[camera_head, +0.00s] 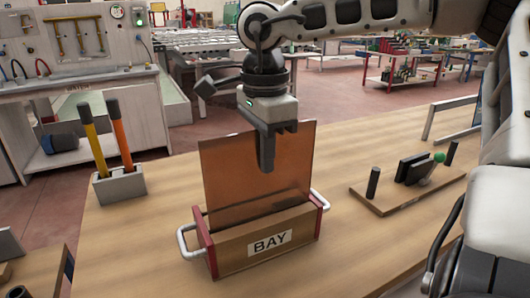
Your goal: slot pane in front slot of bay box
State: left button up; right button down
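The pane (225,175) is an amber, see-through sheet standing upright at the bay box. Its lower part is behind the box's front wall, and I cannot tell which slot it is in or how deep it sits. The bay box (232,253) is wooden, with red ends, silver side handles and a BAY label, on the bench. My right gripper (267,152) comes down over the pane's top edge from above. One finger shows in front of the pane, and the gripper looks shut on it; the other finger is hidden. My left gripper is not in view.
A grey holder (119,186) with a yellow-handled and an orange-handled tool stands at left. A wooden board (403,193) with black posts and a green knob lies at right. The bench (150,250) is clear around the box.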

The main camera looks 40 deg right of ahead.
jog(key=shift+f, duration=0.3)
jog(key=c, duration=1.5)
grip_release()
jog(key=shift+c, duration=0.2)
notch_tip(320, 180, up, 16)
jog(key=p, duration=0.1)
jog(key=shift+s, duration=0.1)
